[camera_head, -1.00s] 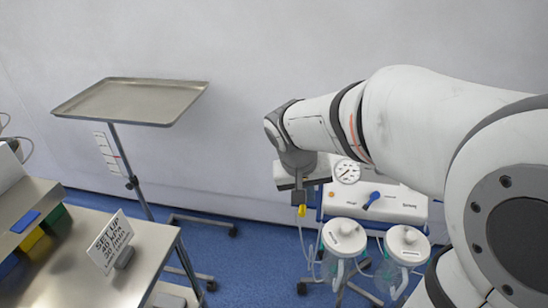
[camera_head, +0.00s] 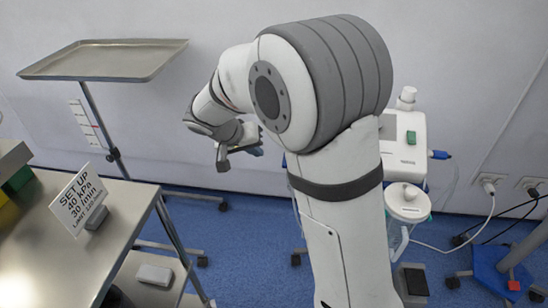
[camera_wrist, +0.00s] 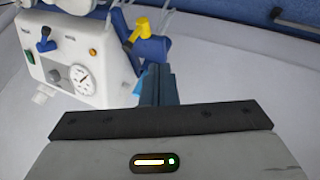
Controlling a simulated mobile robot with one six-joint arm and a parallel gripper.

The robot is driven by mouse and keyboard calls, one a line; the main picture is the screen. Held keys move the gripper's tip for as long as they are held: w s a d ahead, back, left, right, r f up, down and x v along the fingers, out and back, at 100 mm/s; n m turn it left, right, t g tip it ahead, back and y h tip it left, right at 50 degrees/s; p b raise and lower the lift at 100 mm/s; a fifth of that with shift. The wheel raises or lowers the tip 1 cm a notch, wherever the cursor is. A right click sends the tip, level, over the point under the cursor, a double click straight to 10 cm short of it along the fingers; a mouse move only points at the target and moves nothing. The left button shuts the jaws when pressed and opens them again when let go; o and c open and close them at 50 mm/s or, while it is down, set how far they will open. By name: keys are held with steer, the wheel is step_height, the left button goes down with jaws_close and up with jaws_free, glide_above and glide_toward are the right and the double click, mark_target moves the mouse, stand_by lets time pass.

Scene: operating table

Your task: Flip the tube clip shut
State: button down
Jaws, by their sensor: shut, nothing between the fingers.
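In the wrist view, a small yellow clip (camera_wrist: 139,29) stands up at a blue piece (camera_wrist: 150,48) beside the white suction unit (camera_wrist: 85,70). Whether the clip is open or shut is too small to tell. My gripper (camera_wrist: 158,75) is shut and empty; its blue-grey fingers point toward the blue piece and appear just below it in the picture. I cannot tell whether they touch. In the head view my gripper (camera_head: 222,160) hangs left of my arm, and the clip is hidden there, with my arm covering much of the suction unit (camera_head: 408,150).
A jar (camera_head: 407,203) hangs below the suction unit. A steel table (camera_head: 100,235) with a set-up sign (camera_head: 78,200) stands at left. A tray stand (camera_head: 105,60) is behind it. Cables (camera_head: 490,215) run along the right wall. Blue floor shows between.

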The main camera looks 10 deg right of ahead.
steer(key=w+d+f+b, duration=0.1)
steer(key=w+d+f, duration=0.1)
steer(key=d+f, duration=0.5)
steer(key=shift+w+d+f+b, duration=0.25)
steer(key=shift+d+f+b, duration=0.15)
steer(key=shift+d, duration=0.5)
steer(key=shift+a, duration=0.1)
